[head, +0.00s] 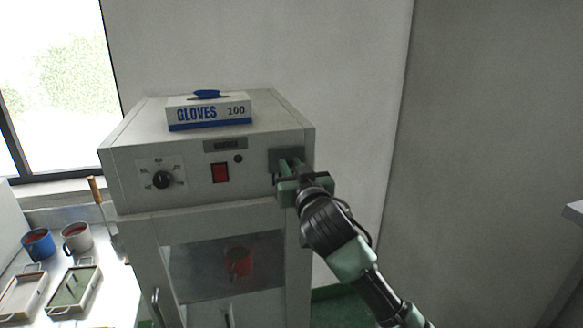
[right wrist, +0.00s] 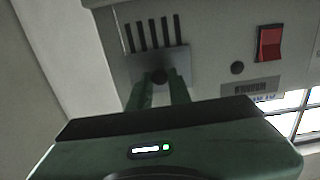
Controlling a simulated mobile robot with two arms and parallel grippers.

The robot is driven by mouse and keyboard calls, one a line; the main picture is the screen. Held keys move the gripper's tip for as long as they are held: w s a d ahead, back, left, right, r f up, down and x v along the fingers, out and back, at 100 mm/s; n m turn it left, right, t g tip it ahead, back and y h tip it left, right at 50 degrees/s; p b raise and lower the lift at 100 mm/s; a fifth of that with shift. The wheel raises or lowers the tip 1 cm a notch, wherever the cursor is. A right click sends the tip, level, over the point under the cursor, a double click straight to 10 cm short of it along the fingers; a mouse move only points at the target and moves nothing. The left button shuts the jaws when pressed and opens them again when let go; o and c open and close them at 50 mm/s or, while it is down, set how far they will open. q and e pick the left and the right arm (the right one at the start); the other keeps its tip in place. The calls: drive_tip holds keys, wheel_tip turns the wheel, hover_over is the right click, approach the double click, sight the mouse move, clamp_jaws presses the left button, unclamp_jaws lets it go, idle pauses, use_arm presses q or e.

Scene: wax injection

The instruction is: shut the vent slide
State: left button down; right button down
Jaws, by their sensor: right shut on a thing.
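The vent slide (head: 278,157) is a grey plate at the upper right of the white cabinet's front. In the right wrist view, which looks turned over, the slide (right wrist: 185,66) is a flat plate with a dark round knob (right wrist: 159,76). Several dark vent slots (right wrist: 152,33) show uncovered beside the plate. My right gripper (head: 291,166) is at the slide. Its two green fingers (right wrist: 160,92) are closed on the knob from either side. In the head view my gripper hides the knob and part of the slide. My left gripper is not in view.
The cabinet front has a red switch (head: 220,173), a black dial (head: 162,180) and a small dark button (head: 238,158). A glove box (head: 209,112) lies on top. Mugs and trays stand on the left bench.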

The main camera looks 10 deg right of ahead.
idle(0.4)
wheel_tip(320, 180, down, 6)
drive_tip(key=b, duration=0.3)
drive_tip(key=shift+r, duration=0.25)
drive_tip(key=c, duration=1.4)
unclamp_jaws()
drive_tip(key=shift+o, duration=0.4)
drive_tip(key=s+b, duration=0.2)
drive_tip(key=s, duration=0.5)
drive_tip(key=shift+s, duration=0.4)
